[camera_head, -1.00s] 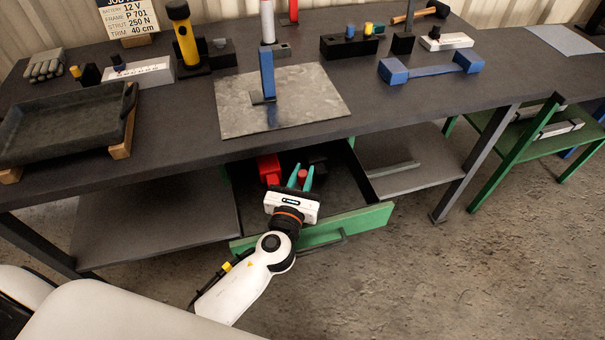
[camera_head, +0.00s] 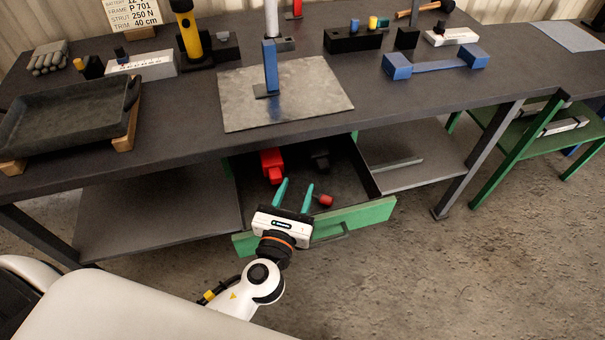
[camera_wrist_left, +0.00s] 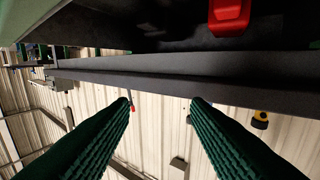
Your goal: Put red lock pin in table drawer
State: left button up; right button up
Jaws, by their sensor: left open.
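The red lock pin (camera_head: 325,200), a small red cylinder with a dark end, lies on the floor of the open table drawer, near its front panel (camera_head: 352,218). My left gripper (camera_head: 294,184) is open and empty over the drawer's front part, to the left of the pin and apart from it. The green fingers also show in the left wrist view (camera_wrist_left: 160,100) with nothing between them. My right gripper is not in view.
A larger red block (camera_head: 270,163) and a dark block (camera_head: 320,160) lie farther back in the drawer. The dark workbench top (camera_head: 190,110) overhangs the drawer's back. Open floor (camera_head: 430,280) lies in front.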

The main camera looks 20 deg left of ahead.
pick_arm(q)
jog(key=shift+s+d+b, duration=0.15)
jog(key=shift+s+b, duration=0.15)
jog(key=shift+s, duration=1.95)
